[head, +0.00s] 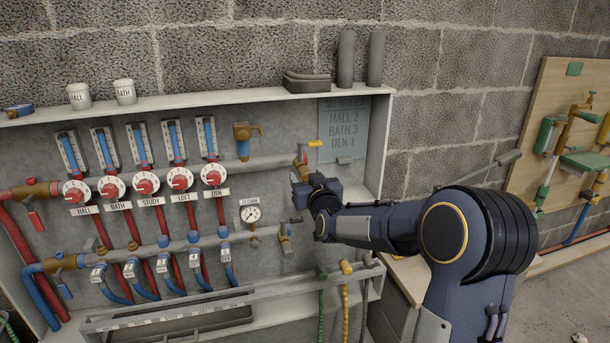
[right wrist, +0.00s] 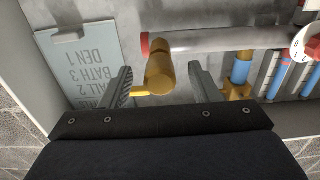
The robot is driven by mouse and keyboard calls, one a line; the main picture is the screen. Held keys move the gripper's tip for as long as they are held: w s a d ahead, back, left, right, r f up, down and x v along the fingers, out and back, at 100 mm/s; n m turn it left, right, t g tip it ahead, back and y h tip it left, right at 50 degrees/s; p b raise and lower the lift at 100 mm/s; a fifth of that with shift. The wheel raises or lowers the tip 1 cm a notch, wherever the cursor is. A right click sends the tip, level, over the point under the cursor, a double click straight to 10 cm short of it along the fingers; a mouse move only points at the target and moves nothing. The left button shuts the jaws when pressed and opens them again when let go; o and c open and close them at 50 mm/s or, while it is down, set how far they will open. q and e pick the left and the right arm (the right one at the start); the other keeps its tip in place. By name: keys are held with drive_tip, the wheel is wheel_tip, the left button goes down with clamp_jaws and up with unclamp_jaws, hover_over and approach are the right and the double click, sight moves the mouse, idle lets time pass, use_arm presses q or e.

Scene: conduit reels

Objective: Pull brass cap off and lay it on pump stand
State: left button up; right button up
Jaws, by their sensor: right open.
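A brass end fitting with a cylindrical cap (head: 303,165) sits at the right end of the upper grey pipe, beside a yellow lever (head: 314,143). In the right wrist view the brass cap (right wrist: 159,68) points toward the camera, with a red ring behind it on the pipe. My right gripper (right wrist: 159,76) is open, with one finger on each side of the cap and visible gaps between. In the head view my right gripper (head: 301,184) is just below the fitting, partly hidden by its own wrist. My left gripper is not in view. I cannot identify the pump stand for certain.
Red dial valves (head: 145,184) and a gauge (head: 251,214) fill the cabinet left of my gripper. A lower pipe valve (head: 285,238) is below it. A grey rail (head: 215,307) runs along the front. A pale ledge (head: 408,277) is at lower right.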

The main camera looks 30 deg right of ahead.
drive_tip(key=shift+b, duration=0.3)
drive_tip(key=shift+c, duration=0.5)
clamp_jaws()
drive_tip(key=shift+b+v, duration=0.55)
drive_tip(key=shift+v, duration=2.45)
